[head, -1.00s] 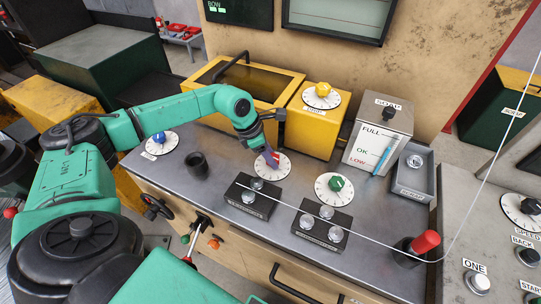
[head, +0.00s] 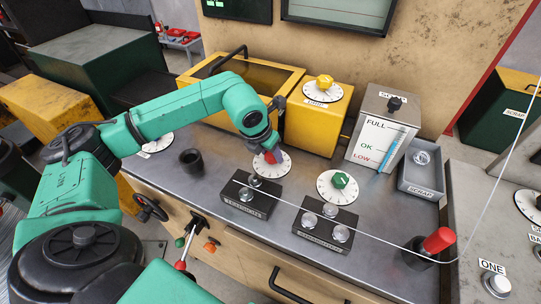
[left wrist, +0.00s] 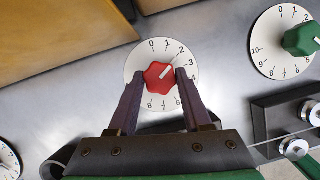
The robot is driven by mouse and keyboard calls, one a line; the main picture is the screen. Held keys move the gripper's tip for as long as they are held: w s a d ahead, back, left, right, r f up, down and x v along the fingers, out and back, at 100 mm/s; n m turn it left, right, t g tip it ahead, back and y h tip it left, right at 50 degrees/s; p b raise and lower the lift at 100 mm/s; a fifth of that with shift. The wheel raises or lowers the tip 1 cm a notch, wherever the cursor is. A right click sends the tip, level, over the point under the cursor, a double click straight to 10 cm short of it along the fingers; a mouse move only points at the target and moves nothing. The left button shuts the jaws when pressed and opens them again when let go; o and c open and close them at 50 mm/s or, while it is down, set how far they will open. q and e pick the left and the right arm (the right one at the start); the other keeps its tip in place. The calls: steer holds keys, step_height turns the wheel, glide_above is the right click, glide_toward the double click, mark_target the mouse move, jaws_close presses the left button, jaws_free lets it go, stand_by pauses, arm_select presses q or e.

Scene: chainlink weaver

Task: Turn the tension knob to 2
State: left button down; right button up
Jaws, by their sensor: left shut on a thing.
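A red knob (left wrist: 159,78) sits in the middle of a white numbered dial (left wrist: 151,107) in the left wrist view. Its white mark points to the upper right, at about the 2. My left gripper (left wrist: 160,77) is shut on the red knob, with one dark finger on each side. In the head view the left gripper (head: 268,152) comes down over the red knob (head: 271,157) and hides part of it, on the dial (head: 275,171) behind a black block with posts. I cannot read a label naming this dial. My right gripper is not in view.
A green knob (head: 341,180) on another dial stands to the right. Two black post blocks (head: 249,195) (head: 325,228) and a thin white line lie in front. A dark cup (head: 191,161) is at left. Yellow boxes (head: 317,126) stand behind, and a red-topped post (head: 437,240) front right.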

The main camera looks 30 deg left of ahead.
arm_select(q)
steer(key=shift+r, duration=0.1)
stand_by(0.4)
steer(key=shift+c, duration=1.7)
jaws_free()
steer(key=b+v, duration=0.2)
steer(key=v, duration=1.2)
steer(key=shift+r, duration=0.2)
